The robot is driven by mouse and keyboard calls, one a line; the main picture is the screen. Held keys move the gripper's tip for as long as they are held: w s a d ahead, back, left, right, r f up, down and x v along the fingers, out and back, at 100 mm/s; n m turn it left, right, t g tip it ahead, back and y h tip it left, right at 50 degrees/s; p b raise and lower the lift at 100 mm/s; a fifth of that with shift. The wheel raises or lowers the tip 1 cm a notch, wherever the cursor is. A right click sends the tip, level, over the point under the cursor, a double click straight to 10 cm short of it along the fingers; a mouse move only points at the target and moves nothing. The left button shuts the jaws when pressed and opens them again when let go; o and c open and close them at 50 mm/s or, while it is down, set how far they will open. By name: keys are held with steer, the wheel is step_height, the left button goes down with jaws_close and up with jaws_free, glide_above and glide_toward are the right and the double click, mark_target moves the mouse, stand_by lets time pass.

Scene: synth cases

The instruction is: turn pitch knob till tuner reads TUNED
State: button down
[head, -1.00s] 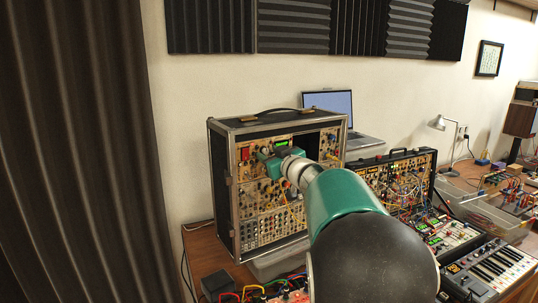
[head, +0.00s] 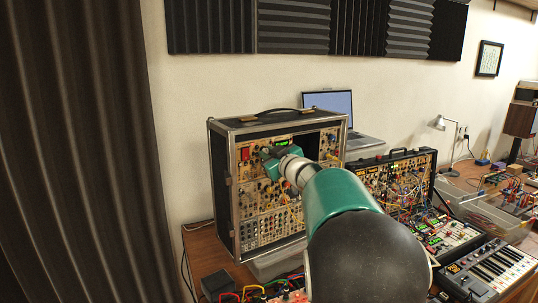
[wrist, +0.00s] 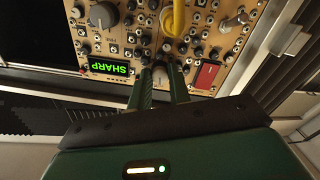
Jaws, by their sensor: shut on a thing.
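The tuner display (wrist: 108,68) glows green and reads SHARP, upside down in the wrist view. In the head view it is a small green patch (head: 283,142) in the top row of the large case. My gripper (wrist: 161,69) is shut on a small knob (wrist: 160,76) beside the display, on the same panel. The fingers hide most of the knob, so its pointer cannot be read. In the head view my gripper (head: 270,158) is against the upper panel of the case.
A red module (wrist: 207,75) sits close on the other side of the fingers. A yellow cable (wrist: 178,18) and several knobs and jacks crowd the panel. A second patched case (head: 395,180), a laptop (head: 330,103) and a keyboard (head: 487,268) stand to the right.

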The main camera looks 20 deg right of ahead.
steer(key=shift+n, duration=1.2)
steer(key=c, duration=1.3)
jaws_free()
steer(key=s+d, duration=0.1)
steer(key=s, duration=1.2)
steer(key=shift+s+d, duration=0.25)
steer(key=shift+s, duration=0.1)
steer(key=shift+f, duration=0.1)
